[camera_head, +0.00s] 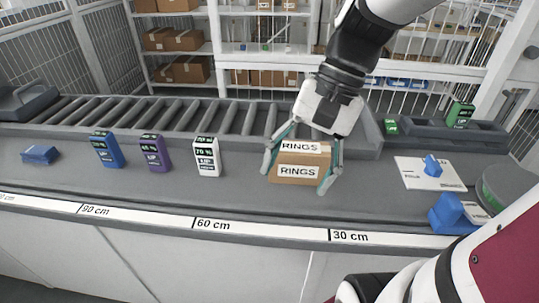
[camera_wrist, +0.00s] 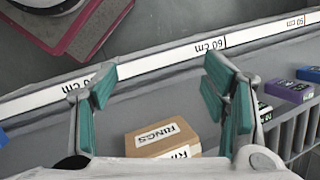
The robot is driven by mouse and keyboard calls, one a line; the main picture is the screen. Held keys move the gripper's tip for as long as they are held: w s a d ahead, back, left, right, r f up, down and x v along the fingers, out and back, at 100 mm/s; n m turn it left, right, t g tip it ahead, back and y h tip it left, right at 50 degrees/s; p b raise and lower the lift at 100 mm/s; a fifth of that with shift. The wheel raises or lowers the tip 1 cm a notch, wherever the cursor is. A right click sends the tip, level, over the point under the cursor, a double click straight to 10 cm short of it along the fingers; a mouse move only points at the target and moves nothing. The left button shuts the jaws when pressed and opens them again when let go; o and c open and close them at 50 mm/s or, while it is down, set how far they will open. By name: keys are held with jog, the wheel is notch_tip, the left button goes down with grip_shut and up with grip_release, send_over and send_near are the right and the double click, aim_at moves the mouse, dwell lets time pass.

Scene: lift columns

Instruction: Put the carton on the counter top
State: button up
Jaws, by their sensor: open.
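The carton (camera_head: 297,172) is a small brown box labelled RINGS. It sits on the grey counter top (camera_head: 235,199), between the roller conveyor and the front edge with the length scale. My gripper (camera_head: 297,180) is open, with its teal-padded fingers on the left and right sides of the carton in the head view. In the wrist view the carton (camera_wrist: 165,139) lies between the open fingers of my gripper (camera_wrist: 160,100), with visible gaps at both sides. Whether any finger touches it in the head view I cannot tell.
Blue (camera_head: 106,150), purple (camera_head: 155,152) and white (camera_head: 206,156) boxes stand left of the carton. A roller conveyor (camera_head: 180,114) runs behind. A white sheet (camera_head: 420,178) with a blue item and a blue holder (camera_head: 447,212) are at the right. The counter in front of the carton is clear.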

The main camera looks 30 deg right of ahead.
jog(key=s+a+n+t+h, duration=0.2)
jog(key=s+n+t+h, duration=0.1)
jog(key=s+n, duration=0.4)
jog(key=shift+s+r+n+h, duration=0.2)
jog(key=shift+r+n+h, duration=0.2)
jog(key=shift+n+h, duration=0.55)
jog(key=shift+s+a+n+y, duration=0.1)
jog(key=shift+n+y, duration=0.15)
